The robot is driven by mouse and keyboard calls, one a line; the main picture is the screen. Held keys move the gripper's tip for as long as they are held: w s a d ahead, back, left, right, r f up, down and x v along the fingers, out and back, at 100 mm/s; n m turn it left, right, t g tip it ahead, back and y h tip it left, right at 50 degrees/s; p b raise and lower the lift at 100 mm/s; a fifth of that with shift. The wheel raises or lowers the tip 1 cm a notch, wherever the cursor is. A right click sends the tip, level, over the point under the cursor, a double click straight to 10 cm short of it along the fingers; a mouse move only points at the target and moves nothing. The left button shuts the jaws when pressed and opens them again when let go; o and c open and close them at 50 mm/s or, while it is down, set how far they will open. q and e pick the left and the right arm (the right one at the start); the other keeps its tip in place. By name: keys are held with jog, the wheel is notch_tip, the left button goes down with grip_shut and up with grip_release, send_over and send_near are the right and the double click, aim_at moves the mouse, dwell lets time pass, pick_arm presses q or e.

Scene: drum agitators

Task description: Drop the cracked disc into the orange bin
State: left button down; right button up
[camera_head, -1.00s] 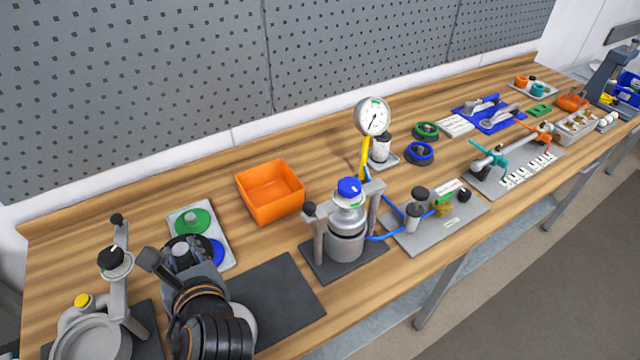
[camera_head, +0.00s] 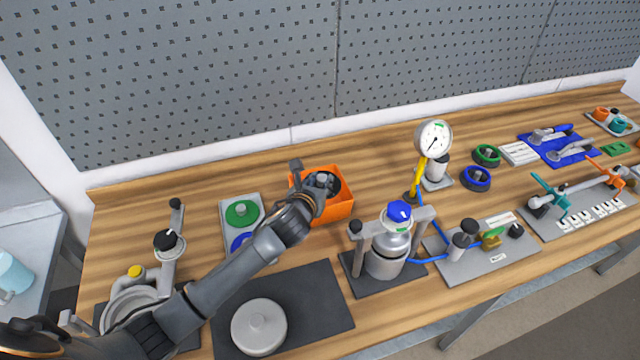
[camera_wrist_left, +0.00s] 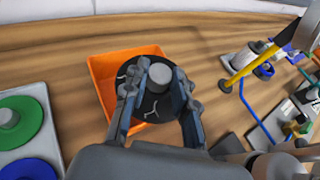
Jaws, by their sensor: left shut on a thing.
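The orange bin (camera_head: 338,212) stands on the wooden bench, left of the clamp press. My left gripper (camera_head: 322,184) is over the bin. In the left wrist view, the left gripper (camera_wrist_left: 158,84) is shut on the grey knob of a dark disc (camera_wrist_left: 150,103) with light crack lines. The disc hangs over the bin's opening and hides much of its inside; the orange bin's rim shows around it (camera_wrist_left: 97,75). I cannot tell how far the disc is above the bin's floor. My right gripper is not in view.
A grey tray (camera_head: 227,215) with a green disc (camera_head: 242,212) and a blue disc (camera_head: 243,241) lies left of the bin. A dark mat (camera_head: 320,300) with a pale round lid (camera_head: 259,327) is in front. The clamp press (camera_head: 387,255) stands close on the right.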

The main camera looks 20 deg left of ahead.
pick_arm(q)
jog(key=w+a, duration=0.1)
jog(key=w+a+r+p, duration=0.1)
jog(key=shift+w+a+r, duration=0.2)
jog(key=shift+w+a, duration=0.2)
jog(key=shift+w+a+f, duration=0.1)
jog(key=shift+w+a, duration=0.1)
jog(key=shift+a, duration=0.05)
jog(key=shift+f, duration=0.35)
notch_tip(320, 180, down, 4)
jog(key=b, duration=0.4)
jog(key=shift+d+f, duration=0.1)
jog(key=shift+f+b, duration=0.55)
jog(key=shift+b, duration=0.1)
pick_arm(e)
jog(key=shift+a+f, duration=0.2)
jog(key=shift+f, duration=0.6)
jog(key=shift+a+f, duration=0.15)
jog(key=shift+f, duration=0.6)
pick_arm(q)
jog(key=c, duration=1)
grip_release()
jog(key=v, duration=1.2)
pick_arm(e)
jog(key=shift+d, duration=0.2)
